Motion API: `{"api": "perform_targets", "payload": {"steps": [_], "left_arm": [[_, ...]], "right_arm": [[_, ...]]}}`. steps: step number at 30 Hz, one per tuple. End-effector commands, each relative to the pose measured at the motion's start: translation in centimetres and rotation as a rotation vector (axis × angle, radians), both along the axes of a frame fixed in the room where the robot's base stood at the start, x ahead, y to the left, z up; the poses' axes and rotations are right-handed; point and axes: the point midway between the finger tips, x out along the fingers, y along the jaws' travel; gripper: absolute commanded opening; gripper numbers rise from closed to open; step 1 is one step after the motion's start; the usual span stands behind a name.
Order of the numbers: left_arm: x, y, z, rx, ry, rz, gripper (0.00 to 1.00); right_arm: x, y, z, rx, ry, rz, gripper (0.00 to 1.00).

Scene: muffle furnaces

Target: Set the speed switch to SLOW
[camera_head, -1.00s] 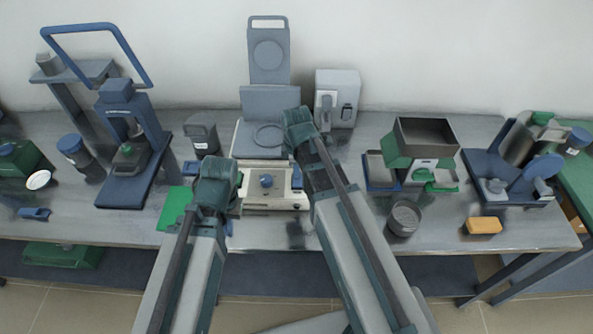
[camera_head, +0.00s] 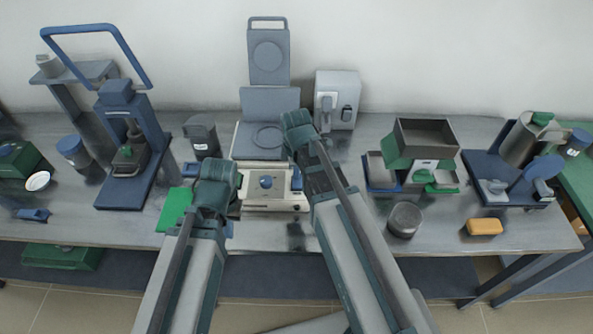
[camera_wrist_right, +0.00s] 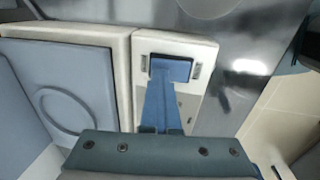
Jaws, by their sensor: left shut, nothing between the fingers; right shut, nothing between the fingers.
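My right gripper (camera_wrist_right: 161,130) is shut and empty, close to the switch; contact cannot be told. In the head view it (camera_head: 295,152) is over the device's right edge, its fingertips mostly hidden. My left gripper (camera_head: 232,190) is shut and empty at the device's left side, its fingertips hard to see.
A grey plate assembly (camera_head: 268,105) rises behind the device. A grey box (camera_head: 338,98) stands behind right. A green pad (camera_head: 174,208) lies to the left, a dark cup (camera_head: 405,219) to the right. A blue press (camera_head: 122,190) stands farther left. The table front is partly clear.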

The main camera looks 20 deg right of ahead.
Motion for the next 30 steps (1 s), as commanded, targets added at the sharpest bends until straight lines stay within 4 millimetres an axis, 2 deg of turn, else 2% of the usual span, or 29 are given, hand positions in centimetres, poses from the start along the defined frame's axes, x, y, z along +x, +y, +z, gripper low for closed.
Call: {"api": "perform_targets", "payload": {"steps": [1,3,20,26,30], "left_arm": [[0.0,0.0,0.0,0.0,0.0,0.0,0.0],[0.0,0.0,0.0,0.0,0.0,0.0,0.0],[0.0,0.0,0.6,0.0,0.0,0.0,0.0],[0.0,0.0,2.3,0.0,0.0,0.0,0.0],[0.0,0.0,4.2,0.0,0.0,0.0,0.0]], "right_arm": [[-1.1,0.3,-0.1,0.005,0.015,0.002,0.0],[-1.3,0.4,0.0,0.005,0.014,0.002,0.0],[-1.3,0.5,0.6,0.003,0.011,0.001,0.0],[-1.5,1.0,2.3,0.003,0.011,0.001,0.0],[-1.8,1.5,4.2,0.003,0.011,-0.001,0.0]]}}
